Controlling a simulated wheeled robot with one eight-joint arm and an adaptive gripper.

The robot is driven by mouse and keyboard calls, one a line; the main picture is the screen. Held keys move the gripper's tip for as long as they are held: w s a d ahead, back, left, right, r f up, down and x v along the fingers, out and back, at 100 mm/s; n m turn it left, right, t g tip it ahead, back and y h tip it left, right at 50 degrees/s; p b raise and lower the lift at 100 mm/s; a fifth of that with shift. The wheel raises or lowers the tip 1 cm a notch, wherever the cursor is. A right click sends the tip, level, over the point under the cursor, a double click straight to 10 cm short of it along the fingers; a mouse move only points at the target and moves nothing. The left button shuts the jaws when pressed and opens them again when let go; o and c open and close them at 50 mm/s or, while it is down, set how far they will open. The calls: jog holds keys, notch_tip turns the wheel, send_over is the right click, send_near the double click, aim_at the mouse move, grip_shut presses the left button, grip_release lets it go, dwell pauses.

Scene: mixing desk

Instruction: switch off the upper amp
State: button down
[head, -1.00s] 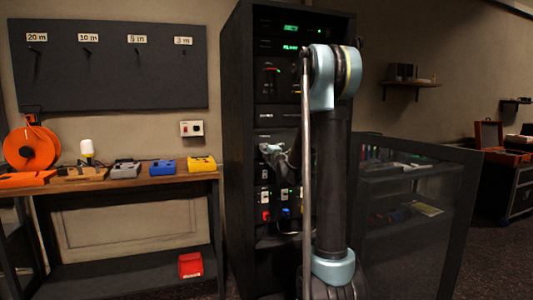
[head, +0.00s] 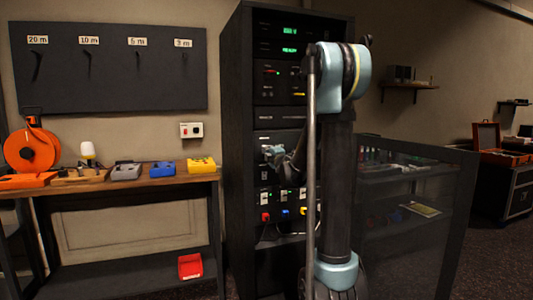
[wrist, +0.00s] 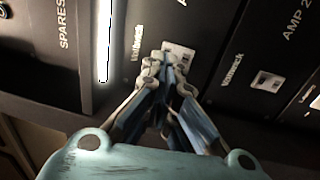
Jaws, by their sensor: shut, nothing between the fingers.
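The upper amp (wrist: 150,28) is a dark rack panel below the SPARES panel in the rack. Its label is cut off at the top of the wrist view. Its small pale-framed switch (wrist: 180,48) sits just beyond my fingertips, partly hidden by them; I cannot read its position. My gripper (wrist: 163,62) is shut and empty, with its tips close to the switch. I cannot tell whether they touch. In the head view my gripper (head: 270,152) is at the rack front. The AMP 2 panel (wrist: 238,52) has a similar switch (wrist: 268,82).
The SPARES panel (wrist: 50,50) is above the upper amp, with a bright vertical strip (wrist: 104,40) near its edge. In the rack (head: 236,120), switches and coloured plugs (head: 285,212) are below my gripper. A glass-sided cabinet (head: 420,225) stands at the right, a bench (head: 130,182) at the left.

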jog(key=r+v, duration=0.2)
jog(key=v, duration=0.7)
jog(key=shift+s, duration=0.3)
jog(key=shift+r, duration=0.1)
jog(key=s+d+f+m+g+h, duration=0.6)
jog(key=s+d+f+m+h, duration=0.35)
jog(key=s+d+m, duration=0.4)
jog(key=s+a+f+m+g+y, duration=0.1)
jog(key=s+a+f+m+g, duration=0.1)
jog(key=s+f, duration=0.4)
jog(key=s+a+f+m+g+y, duration=0.1)
jog(key=s+f+g, duration=0.4)
jog(key=s, duration=0.8)
jog(key=s+a+f+m+g+y, duration=0.2)
jog(key=s+f+m+g, duration=0.1)
jog(key=s+f, duration=0.4)
jog(key=s+m, duration=0.1)
jog(key=s, duration=0.1)
jog(key=shift+s+a, duration=0.4)
